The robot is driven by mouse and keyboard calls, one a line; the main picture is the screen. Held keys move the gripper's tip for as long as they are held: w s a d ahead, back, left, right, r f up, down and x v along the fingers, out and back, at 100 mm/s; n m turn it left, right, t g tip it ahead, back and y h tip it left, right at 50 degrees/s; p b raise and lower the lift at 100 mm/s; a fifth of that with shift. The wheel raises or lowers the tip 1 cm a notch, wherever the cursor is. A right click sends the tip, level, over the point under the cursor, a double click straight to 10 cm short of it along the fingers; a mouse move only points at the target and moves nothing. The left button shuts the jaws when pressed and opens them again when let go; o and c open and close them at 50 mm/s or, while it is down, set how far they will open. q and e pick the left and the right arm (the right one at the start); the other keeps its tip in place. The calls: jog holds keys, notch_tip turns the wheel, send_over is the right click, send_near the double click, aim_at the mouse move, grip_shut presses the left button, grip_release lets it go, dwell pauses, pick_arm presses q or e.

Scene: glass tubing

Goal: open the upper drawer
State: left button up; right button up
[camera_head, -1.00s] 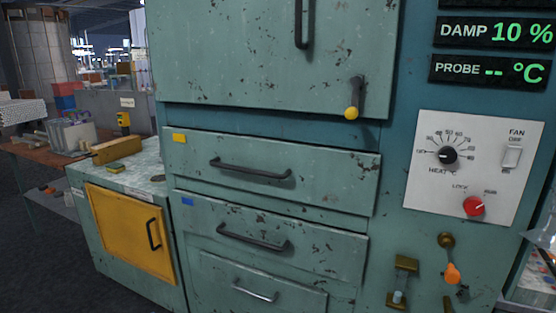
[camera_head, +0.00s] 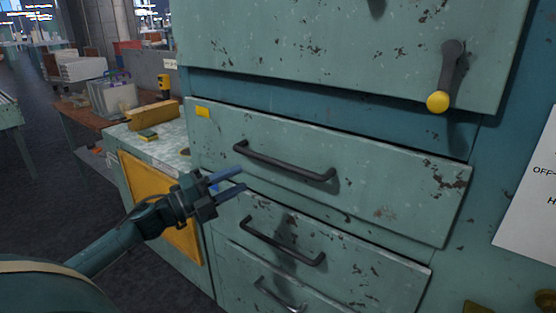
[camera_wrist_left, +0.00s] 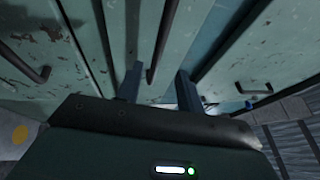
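The upper drawer (camera_head: 390,190) is pale green, chipped and shut, with a yellow tag at its upper left. Its dark bar handle (camera_head: 285,163) runs across the front. My left gripper (camera_head: 236,181) is left of and a little below this handle in the head view, apart from it, with its fingers spread and nothing between them. In the left wrist view the open fingers (camera_wrist_left: 158,88) point toward the drawer fronts. A dark bar handle (camera_wrist_left: 162,40) lies beyond the gap; I cannot tell which drawer it belongs to. My right gripper is not in view.
Below is a second shut drawer with its own handle (camera_head: 282,243), and a third under it. A door above has a yellow-knobbed lever (camera_head: 440,98). At left a low cabinet (camera_head: 140,177) with a yellow door stands behind my left arm.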

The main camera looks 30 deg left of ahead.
aim_at(271, 164)
pick_arm(q)
jog(key=p+x, duration=0.2)
jog(key=x, duration=0.7)
jog(key=shift+w+d+r, duration=0.1)
jog(key=shift+w, duration=0.15)
jog(key=shift+w+d, duration=0.35)
jog(key=shift+w, duration=0.3)
jog(key=shift+c, duration=0.6)
grip_shut()
